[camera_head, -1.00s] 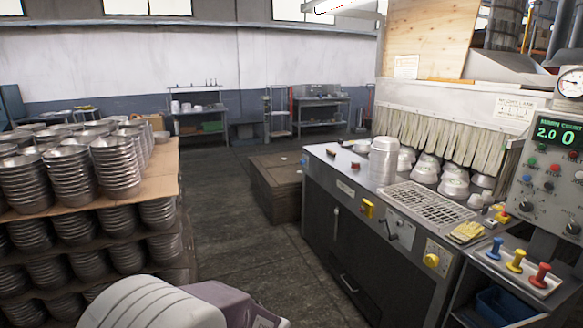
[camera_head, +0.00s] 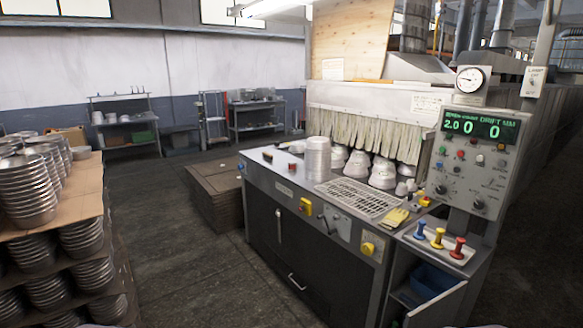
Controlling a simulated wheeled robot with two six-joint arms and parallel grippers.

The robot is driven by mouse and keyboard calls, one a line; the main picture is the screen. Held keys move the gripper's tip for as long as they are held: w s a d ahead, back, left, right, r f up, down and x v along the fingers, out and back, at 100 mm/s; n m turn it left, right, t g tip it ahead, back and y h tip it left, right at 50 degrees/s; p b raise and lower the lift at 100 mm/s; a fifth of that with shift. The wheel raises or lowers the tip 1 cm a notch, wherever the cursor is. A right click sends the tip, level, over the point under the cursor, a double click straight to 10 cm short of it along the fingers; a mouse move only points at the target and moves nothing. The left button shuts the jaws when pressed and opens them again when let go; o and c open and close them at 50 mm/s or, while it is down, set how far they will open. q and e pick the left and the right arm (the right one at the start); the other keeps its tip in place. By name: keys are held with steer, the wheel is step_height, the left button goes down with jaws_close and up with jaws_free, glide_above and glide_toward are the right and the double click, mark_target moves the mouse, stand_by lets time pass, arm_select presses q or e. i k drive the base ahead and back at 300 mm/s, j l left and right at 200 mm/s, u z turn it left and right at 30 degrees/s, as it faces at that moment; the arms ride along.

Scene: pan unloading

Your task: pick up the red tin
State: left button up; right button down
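I cannot make out a red tin in this view. Silvery pans (camera_head: 28,195) stand in nested stacks on the loaded pallet at the left, with more tiers below. Another stack of metal pans (camera_head: 318,158) stands upright on the machine's counter. Several pale upturned pans (camera_head: 357,165) sit by the strip curtain. Neither of my grippers is in view.
The machine (camera_head: 310,225) fills the right middle, with a grate (camera_head: 358,199) and yellow gloves (camera_head: 396,217) on top. Blue, yellow and red-handled pieces (camera_head: 458,248) stand on its side shelf. A low brown stack (camera_head: 215,195) is behind. Bare floor (camera_head: 185,265) lies between pallet and machine.

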mark_target(292, 164)
steer(key=i+j+u, duration=0.3)
steer(key=i, duration=0.35)
steer(key=i+u, duration=0.25)
steer(key=i, duration=1.15)
steer(key=i+z, duration=0.1)
steer(key=i, duration=0.6)
steer(key=i+j, duration=0.15)
steer(key=i, duration=0.6)
steer(key=i+j+z, duration=0.15)
steer(key=i, duration=0.55)
